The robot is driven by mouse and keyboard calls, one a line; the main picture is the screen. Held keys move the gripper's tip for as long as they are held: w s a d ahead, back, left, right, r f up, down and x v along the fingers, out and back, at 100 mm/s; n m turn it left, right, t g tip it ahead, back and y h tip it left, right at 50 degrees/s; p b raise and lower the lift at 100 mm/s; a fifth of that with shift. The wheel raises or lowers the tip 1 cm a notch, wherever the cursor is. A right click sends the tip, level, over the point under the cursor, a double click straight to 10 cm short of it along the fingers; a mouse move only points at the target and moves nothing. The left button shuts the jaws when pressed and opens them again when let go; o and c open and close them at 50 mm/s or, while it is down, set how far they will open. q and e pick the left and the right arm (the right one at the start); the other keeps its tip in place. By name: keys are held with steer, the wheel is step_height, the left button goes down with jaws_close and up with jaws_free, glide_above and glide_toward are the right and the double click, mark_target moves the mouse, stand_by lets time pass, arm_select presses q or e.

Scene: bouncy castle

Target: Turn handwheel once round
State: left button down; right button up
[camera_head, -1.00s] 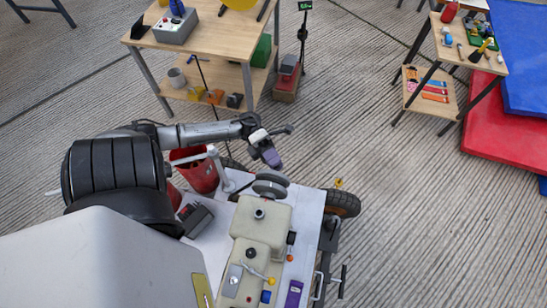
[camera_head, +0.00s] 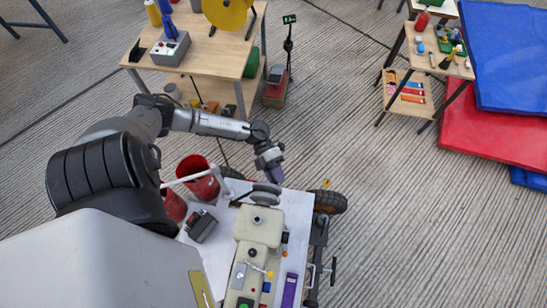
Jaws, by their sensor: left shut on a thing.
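The grey handwheel (camera_head: 266,194) sits at the far end of a long beige machine (camera_head: 258,228) on the cart's white top. My left gripper (camera_head: 276,176) comes in from the left and points down just beyond the handwheel's far side. It is shut on the handwheel, at a small purple piece by its fingertips. The join between the purple piece and the wheel is too small to make out. My right gripper is not in view.
The white cart (camera_head: 222,240) has black wheels. Red buckets (camera_head: 198,178) stand at its left. A wooden workbench (camera_head: 200,50) stands behind. A small shelf (camera_head: 408,98) and red and blue mats (camera_head: 495,130) are at the right. The floor between is clear.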

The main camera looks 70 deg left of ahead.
arm_select(q)
steer(key=n+g+y+p, duration=0.1)
steer(key=p, duration=0.1)
steer(key=f+n+g+y+p, duration=0.1)
steer(key=g+y+p, duration=0.1)
steer(key=w+f+n+g+y+p, duration=0.1)
steer(key=p, duration=0.2)
steer(key=shift+d+n+g+y, duration=0.3)
steer(key=shift+n+g+y, duration=0.1)
steer(key=shift+f+n+g+y+p, duration=0.3)
steer(key=shift+f+n+g+y, duration=0.35)
steer(key=shift+g, duration=0.45)
steer(key=shift+s, duration=0.1)
steer(key=c, duration=1)
jaws_free()
